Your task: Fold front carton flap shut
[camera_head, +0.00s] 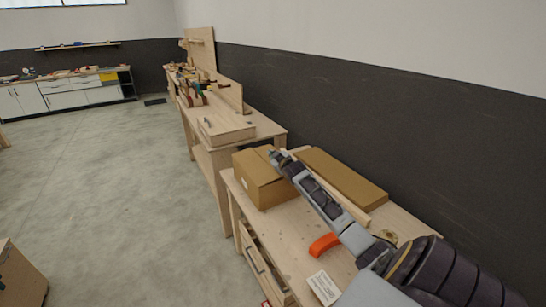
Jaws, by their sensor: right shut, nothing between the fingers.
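A brown cardboard carton (262,190) stands on the near wooden workbench, towards its far end. Its top looks mostly covered, but the front flap cannot be told apart at this size. My right arm reaches in from the lower right. My right gripper (276,156) is shut and empty at the carton's upper right edge. The gripper and wrist hide part of the carton's right side, and I cannot tell whether they touch it. My left gripper is not in view.
A long flat brown box (343,178) lies to the right of the carton by the dark wall. An orange curved piece (324,244) and a white labelled card (323,288) lie nearer on the workbench (285,235). The floor at left is mostly clear.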

